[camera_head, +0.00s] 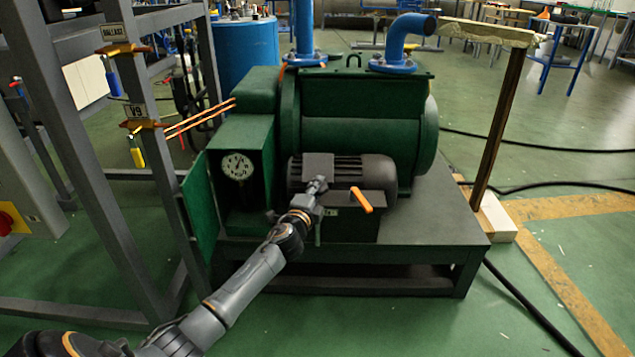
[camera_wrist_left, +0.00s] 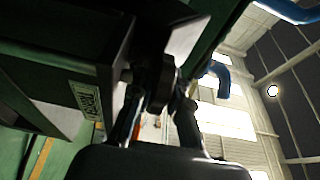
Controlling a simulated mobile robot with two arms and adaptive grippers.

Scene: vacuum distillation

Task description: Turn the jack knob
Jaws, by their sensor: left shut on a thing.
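My left gripper (camera_head: 317,186) reaches in from the lower left to the front of the dark ribbed motor (camera_head: 362,171) on the green pump. In the left wrist view its two fingers close around a small dark knob (camera_wrist_left: 160,82) beside a dark box with a pale label plate (camera_wrist_left: 85,100). The gripper is shut on this knob. In the head view the gripper hides most of the knob. An orange lever (camera_head: 362,201) sticks out just right of the gripper, apart from its fingers. My right gripper is not in view.
The green pump (camera_head: 360,120) stands on a dark base (camera_head: 440,220). A round gauge (camera_head: 237,166) is left of the motor. A grey frame (camera_head: 130,190) with tagged valves stands at the left. A wooden post (camera_head: 498,125) and cables are at the right. Green floor is clear in front.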

